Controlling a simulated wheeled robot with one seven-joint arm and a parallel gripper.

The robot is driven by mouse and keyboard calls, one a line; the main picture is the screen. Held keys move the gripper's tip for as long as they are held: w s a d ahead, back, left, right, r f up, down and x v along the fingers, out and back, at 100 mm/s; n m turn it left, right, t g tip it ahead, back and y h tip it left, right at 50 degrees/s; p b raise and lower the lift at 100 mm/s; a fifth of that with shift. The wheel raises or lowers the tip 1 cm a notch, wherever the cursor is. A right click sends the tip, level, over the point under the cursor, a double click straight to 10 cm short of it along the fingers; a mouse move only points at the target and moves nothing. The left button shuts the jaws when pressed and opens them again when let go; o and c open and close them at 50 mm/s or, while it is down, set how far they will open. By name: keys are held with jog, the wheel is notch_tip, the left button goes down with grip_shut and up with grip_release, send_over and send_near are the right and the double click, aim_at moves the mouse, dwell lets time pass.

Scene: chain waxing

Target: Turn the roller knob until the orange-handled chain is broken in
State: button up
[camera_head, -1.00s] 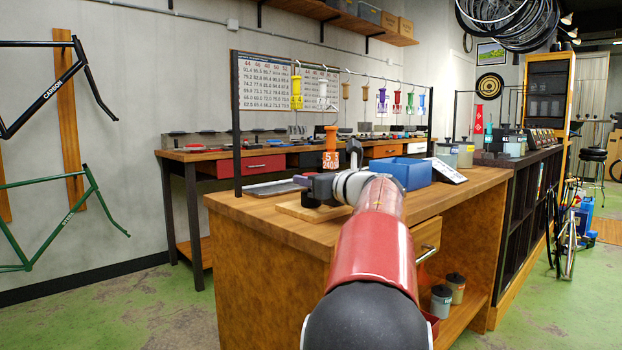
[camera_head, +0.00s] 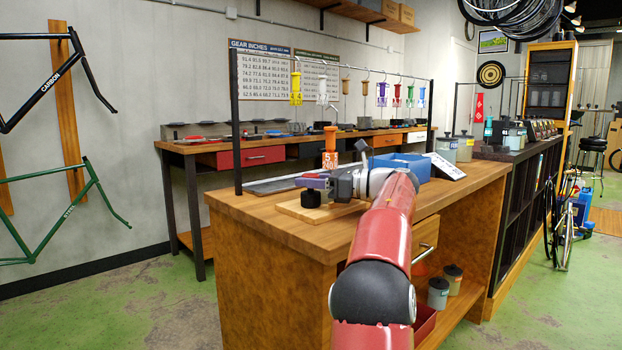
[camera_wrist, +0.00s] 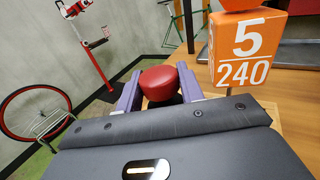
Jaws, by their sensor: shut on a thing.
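The red roller knob (camera_wrist: 160,83) sits between the two purple fingers of my gripper (camera_wrist: 158,92) in the wrist view. The fingers are shut on its sides. In the head view my gripper (camera_head: 314,182) is low over the wooden board on the bench, beside a small dark block (camera_head: 311,198); the knob cannot be made out there. The orange handle (camera_head: 330,138) stands upright just behind my gripper, above an orange block marked 5 and 240 (camera_head: 329,160). That block also shows close at the right in the wrist view (camera_wrist: 242,48). The chain itself cannot be made out.
The wooden board (camera_head: 292,210) lies on the workbench (camera_head: 265,215). A grey tray (camera_head: 272,186) lies behind it, and a blue bin (camera_head: 400,164) stands to the right. Several coloured tags hang from a rail above. The bench's front left is clear.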

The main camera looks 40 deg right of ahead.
dwell(0.3)
jog(key=o, duration=1)
jog(key=shift+c, duration=0.2)
jog(key=b+v, duration=0.1)
jog(key=v, duration=0.6)
jog(key=shift+s+d, duration=0.2)
jog(key=shift+s, duration=0.1)
